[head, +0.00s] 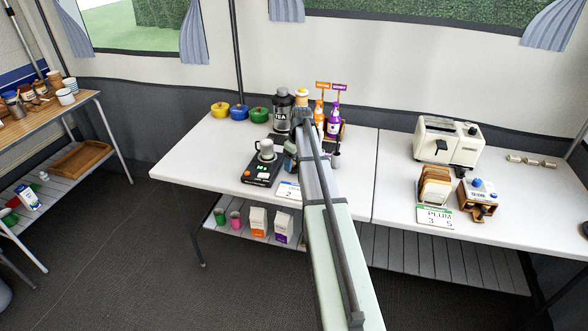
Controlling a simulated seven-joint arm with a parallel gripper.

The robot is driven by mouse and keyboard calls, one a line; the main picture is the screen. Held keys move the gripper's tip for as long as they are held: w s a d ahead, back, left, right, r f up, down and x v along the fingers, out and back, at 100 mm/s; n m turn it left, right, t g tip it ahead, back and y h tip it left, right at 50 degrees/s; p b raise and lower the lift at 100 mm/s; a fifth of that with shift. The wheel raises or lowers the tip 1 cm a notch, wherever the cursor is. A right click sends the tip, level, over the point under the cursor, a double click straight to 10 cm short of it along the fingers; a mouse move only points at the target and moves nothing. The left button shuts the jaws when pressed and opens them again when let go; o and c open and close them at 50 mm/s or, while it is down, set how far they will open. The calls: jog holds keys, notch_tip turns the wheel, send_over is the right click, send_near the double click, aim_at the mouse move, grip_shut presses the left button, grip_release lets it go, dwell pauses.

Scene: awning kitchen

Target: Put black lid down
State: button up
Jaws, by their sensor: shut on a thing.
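My arm reaches across the white table, and its end is partly hidden behind its own links. My gripper (290,160) is just right of the black scale (262,171). It is shut on a small dark thing, which I take to be the black lid; its shape is too small and covered to make out. A pale mug-like vessel (266,152) stands on the scale. A dark canister marked TEA (282,114) stands behind, left of my arm. I cannot tell whether the held thing touches the table.
Yellow, blue and green pots (238,111) stand at the back left. Orange and purple bottles (333,122) stand right of my arm. A number card (288,190) lies at the front edge. A toaster (449,141) and bread rack (434,187) are farther right. The table's front left is clear.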

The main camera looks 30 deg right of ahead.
aim_at(294, 167)
jog(key=shift+f, duration=1.75)
jog(key=o, duration=1)
jog(key=shift+f, duration=0.1)
jog(key=shift+o, duration=0.2)
notch_tip(294, 167, up, 12)
jog(key=s, duration=0.1)
jog(key=shift+s+d, duration=0.35)
